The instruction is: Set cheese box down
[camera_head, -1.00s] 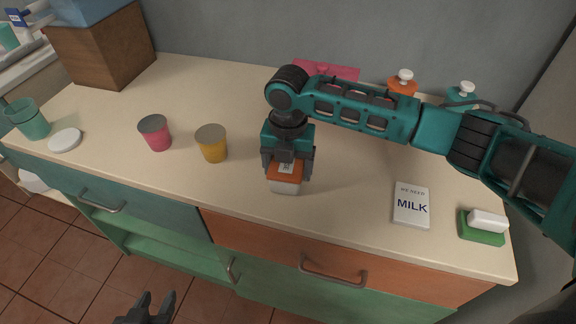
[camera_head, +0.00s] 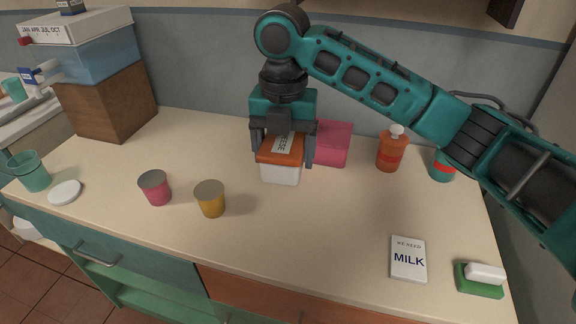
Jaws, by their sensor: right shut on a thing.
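The cheese box (camera_head: 282,173) has a white body and an orange lid with a white label. It is near the back middle of the counter (camera_head: 330,235). My right gripper (camera_head: 282,158) comes down from above and is shut on it, one finger on each side. I cannot tell whether the box's underside touches the counter. My left gripper is not in view.
A pink box (camera_head: 333,145) stands just behind and right of the cheese box. A milk note (camera_head: 408,260) lies front right.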

